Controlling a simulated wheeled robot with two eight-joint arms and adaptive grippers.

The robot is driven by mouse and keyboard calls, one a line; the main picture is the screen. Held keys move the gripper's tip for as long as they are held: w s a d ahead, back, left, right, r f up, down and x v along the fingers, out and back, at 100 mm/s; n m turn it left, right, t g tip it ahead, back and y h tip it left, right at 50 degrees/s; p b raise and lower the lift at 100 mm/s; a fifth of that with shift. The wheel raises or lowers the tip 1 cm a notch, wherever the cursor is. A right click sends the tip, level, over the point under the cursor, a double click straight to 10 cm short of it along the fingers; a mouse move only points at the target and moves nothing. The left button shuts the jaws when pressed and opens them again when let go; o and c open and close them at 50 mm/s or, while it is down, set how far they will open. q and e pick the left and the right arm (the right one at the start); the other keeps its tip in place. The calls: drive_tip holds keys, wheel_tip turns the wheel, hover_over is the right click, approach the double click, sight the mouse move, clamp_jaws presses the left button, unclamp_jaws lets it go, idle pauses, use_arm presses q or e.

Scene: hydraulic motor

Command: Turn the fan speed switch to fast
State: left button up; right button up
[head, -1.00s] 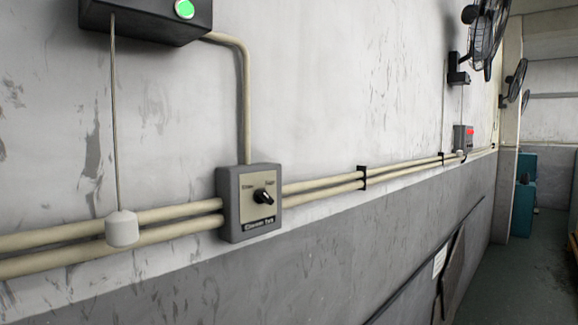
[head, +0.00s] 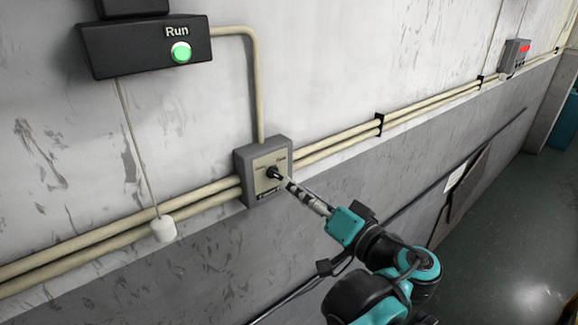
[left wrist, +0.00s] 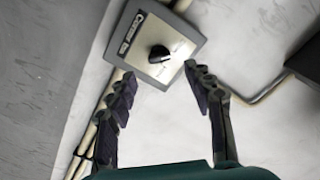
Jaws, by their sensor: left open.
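The fan speed switch is a grey wall box (head: 246,188) with a light face plate and a black rotary knob (head: 272,173). In the left wrist view the knob (left wrist: 158,54) sits on the plate with its label seen sideways; the small position words are too blurred to read. My left gripper (head: 287,182) reaches up to the box from the lower right. In the left wrist view its two fingers (left wrist: 160,80) are spread, with the knob ahead between their tips and nothing held. I cannot tell whether a finger touches the knob. My right gripper is not in view.
Pipes (head: 340,139) run along the wall on both sides of the box. A black box with a green Run light (head: 181,52) is above left, with a white pull handle (head: 163,229) on a cord below it. A grey box with a red display (head: 516,52) is farther right.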

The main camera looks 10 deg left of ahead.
sight(279, 177)
use_arm(q)
drive_tip(key=p+x, duration=0.1)
drive_tip(key=x, duration=0.6)
drive_tip(key=shift+s, duration=0.1)
drive_tip(key=c, duration=1.2)
